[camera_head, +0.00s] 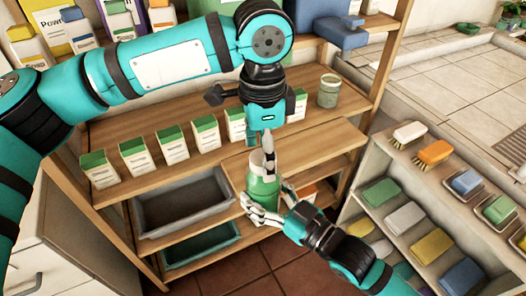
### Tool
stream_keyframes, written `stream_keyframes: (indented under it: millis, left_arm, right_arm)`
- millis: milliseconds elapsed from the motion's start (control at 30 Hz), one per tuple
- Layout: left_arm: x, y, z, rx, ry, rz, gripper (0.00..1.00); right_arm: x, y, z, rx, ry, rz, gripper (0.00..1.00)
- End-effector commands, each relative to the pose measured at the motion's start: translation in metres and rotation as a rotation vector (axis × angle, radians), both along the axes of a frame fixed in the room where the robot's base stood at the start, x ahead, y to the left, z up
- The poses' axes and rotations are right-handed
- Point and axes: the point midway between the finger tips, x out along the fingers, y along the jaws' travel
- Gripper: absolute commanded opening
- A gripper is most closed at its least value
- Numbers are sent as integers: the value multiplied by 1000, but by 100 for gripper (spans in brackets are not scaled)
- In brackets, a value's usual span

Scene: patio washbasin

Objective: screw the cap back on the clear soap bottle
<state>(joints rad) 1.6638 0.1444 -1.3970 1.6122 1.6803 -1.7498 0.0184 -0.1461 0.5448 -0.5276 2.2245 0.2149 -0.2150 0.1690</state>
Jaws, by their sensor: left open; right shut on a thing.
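The clear soap bottle (263,187) stands upright in the middle of the view, with green soap showing through it. My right gripper (259,207) comes in from the lower right and is shut around the bottle's lower part. My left gripper (268,150) hangs from above with its fingers pointing down at the bottle's top. It is open. Its fingers overlap the bottle's neck in this view, so I cannot tell whether they touch it. The cap cannot be made out; the fingers hide the bottle's top.
A wooden shelf (118,134) behind holds several green-and-white cartons (173,144) and a greenish cup (328,91). A grey tray (183,206) and a green tray (201,246) sit lower left. A rack at right holds brushes (434,152) and soap bars (381,193).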

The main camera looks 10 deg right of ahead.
Motion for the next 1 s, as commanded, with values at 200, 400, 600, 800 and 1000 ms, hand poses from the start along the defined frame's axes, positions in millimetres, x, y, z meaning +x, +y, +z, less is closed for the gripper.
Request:
stream_keyframes:
  millis: [200,400,600,800,1000]
  left_arm:
    - [1,-1,40,-3,-3,1,72]
    - [1,0,82,-3,-1,0,72]
    - [2,0,108,0,-1,0,72]
    - [1,0,115,0,0,-1,72]
    - [2,1,115,0,0,-1,72]
  right_arm:
    - [0,0,2,2,-4,0,0]
    - [0,0,2,2,-4,0,0]
    - [0,0,2,2,-4,0,0]
    - [0,0,2,2,-4,0,0]
    - [0,0,2,2,-4,0,0]
